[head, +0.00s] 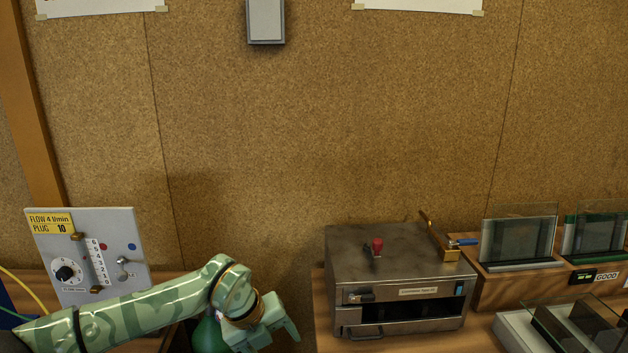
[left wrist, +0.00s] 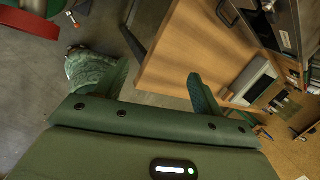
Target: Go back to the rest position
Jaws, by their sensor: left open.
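My left gripper (head: 272,335) is at the bottom of the head view, at the end of my green patterned arm, in front of the gap left of the metal box. In the left wrist view its two green fingers (left wrist: 163,72) are spread apart, with nothing between them. Below them show the grey floor and the edge of a wooden table (left wrist: 175,62). My right gripper is in neither view.
A metal oven-like box (head: 345,265) with a red knob stands right of my left gripper. A grey flow panel (head: 115,225) stands at left. Racks of glass plates (head: 518,238) are at right. A rounded green object (head: 207,336) is partly hidden behind my arm.

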